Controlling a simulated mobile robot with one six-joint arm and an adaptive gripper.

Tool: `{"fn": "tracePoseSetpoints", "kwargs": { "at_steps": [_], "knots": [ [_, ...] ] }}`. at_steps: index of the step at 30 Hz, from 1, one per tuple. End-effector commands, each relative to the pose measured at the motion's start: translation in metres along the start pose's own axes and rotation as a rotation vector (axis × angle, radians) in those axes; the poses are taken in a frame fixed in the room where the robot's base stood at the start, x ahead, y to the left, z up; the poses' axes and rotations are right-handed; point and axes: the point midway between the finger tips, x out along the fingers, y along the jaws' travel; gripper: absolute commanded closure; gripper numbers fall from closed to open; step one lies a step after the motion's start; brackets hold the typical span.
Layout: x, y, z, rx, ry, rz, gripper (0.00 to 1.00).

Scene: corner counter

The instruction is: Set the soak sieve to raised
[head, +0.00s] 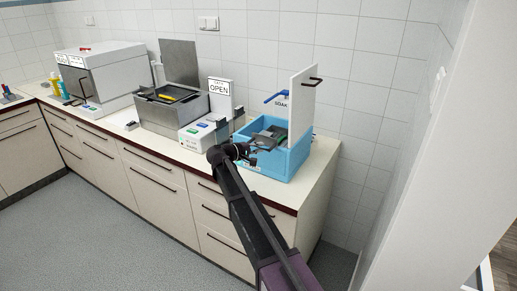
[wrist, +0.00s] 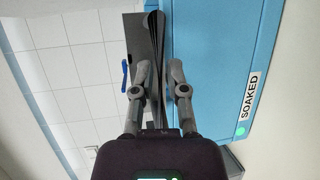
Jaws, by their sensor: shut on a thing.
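The blue soak bin (head: 285,164) stands at the right end of the counter. Inside it is the dark grey soak sieve (head: 266,131), partly hidden by my gripper and the bin's walls. My gripper (head: 252,150) is at the bin's front left. In the wrist view my gripper (wrist: 155,78) has its two fingers closed on a thin dark bar, which looks like the sieve's handle (wrist: 154,28). The bin's blue wall (wrist: 210,60) fills the right of the wrist view, with a "SOAKED" label (wrist: 249,96) and a green light (wrist: 240,132).
A white panel with a dark handle (head: 303,100) stands upright behind the bin. A blue lever (head: 273,97) is beside the "SOAK" sign. To the left are a control box with an "OPEN" sign (head: 219,87), an open grey metal basin (head: 168,112) and a white box machine (head: 103,75).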

Motion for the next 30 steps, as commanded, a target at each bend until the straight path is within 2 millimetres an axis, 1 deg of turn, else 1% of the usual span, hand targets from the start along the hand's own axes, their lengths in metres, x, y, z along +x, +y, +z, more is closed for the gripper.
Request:
{"fn": "tracePoseSetpoints", "kwargs": {
  "at_steps": [1, 13, 18, 27, 28, 29, 30],
  "knots": [
    [-0.001, 0.009, 0.001, 0.0, -0.001, 0.001, 1.0],
    [-0.007, 0.041, 0.003, 0.0, -0.001, 0.001, 1.0],
    [-0.007, 0.045, 0.003, 0.0, -0.001, 0.002, 1.0],
    [-0.007, 0.046, 0.002, -0.001, 0.001, 0.006, 1.0],
    [-0.007, 0.046, 0.002, -0.001, 0.001, 0.006, 0.76],
    [-0.007, 0.046, 0.002, -0.001, 0.001, 0.006, 0.67],
    [-0.007, 0.046, 0.002, -0.001, 0.002, 0.006, 0.55]
  ]
}}
